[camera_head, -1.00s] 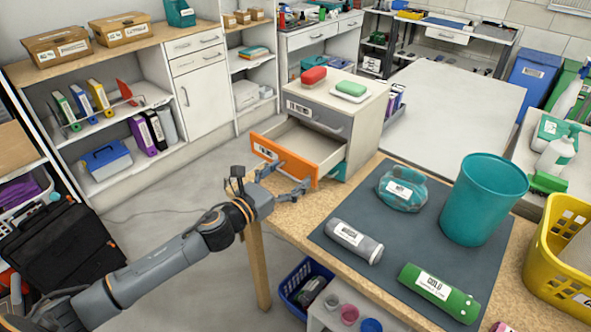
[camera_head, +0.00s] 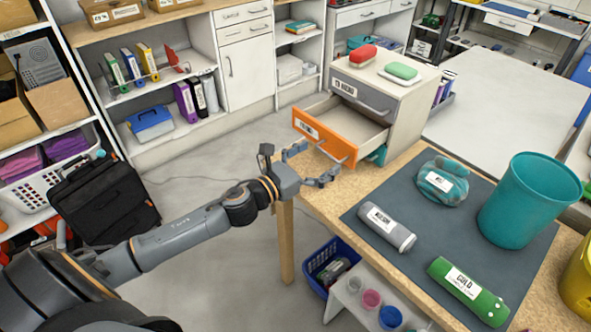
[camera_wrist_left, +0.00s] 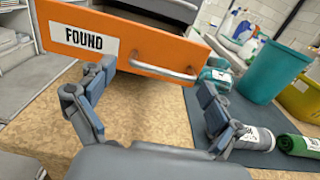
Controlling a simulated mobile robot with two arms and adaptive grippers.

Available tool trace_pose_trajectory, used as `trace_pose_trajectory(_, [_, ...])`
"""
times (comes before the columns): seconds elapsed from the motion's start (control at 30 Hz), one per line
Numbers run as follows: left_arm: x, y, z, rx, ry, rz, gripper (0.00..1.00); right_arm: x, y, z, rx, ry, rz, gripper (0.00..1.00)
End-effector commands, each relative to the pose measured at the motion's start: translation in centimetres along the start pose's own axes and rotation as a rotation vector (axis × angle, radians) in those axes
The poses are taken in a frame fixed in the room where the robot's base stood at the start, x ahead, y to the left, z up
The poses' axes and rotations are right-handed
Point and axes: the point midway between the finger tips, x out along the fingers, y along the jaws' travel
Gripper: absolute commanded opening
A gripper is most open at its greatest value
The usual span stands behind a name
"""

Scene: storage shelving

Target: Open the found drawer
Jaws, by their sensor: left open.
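The found drawer (camera_head: 325,139) has an orange front and stands pulled out of the small cabinet (camera_head: 397,108) on the table. In the left wrist view its front (camera_wrist_left: 130,48) carries a FOUND label and a silver bar handle (camera_wrist_left: 165,74). My left gripper (camera_head: 315,165) is open and empty, in front of the drawer. In the left wrist view its fingers (camera_wrist_left: 155,104) are spread apart below the handle, and I see nothing between them. The inside of the drawer looks empty in the head view. My right gripper is not in view.
A dark mat (camera_head: 425,225) holds a teal bin (camera_head: 528,200), a grey roll (camera_head: 387,228), a green roll (camera_head: 468,292) and a teal bundle (camera_head: 442,182). A closed grey drawer (camera_head: 362,94) is above the orange one. A blue basket (camera_head: 332,265) stands below the table edge.

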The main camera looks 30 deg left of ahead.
Motion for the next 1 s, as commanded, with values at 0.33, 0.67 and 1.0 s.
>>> trace_pose_trajectory(0.33, [-5.9, 0.0, -0.2, -0.002, 0.003, 0.002, 0.92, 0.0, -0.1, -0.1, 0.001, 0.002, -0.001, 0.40])
trace_pose_trajectory(0.67, [-8.9, 0.1, 0.0, -0.002, 0.001, 0.003, 0.92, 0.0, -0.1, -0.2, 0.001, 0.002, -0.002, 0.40])
trace_pose_trajectory(1.0, [-9.2, 0.1, 0.0, 0.000, -0.001, 0.002, 0.92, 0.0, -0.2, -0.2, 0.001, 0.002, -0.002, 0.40])
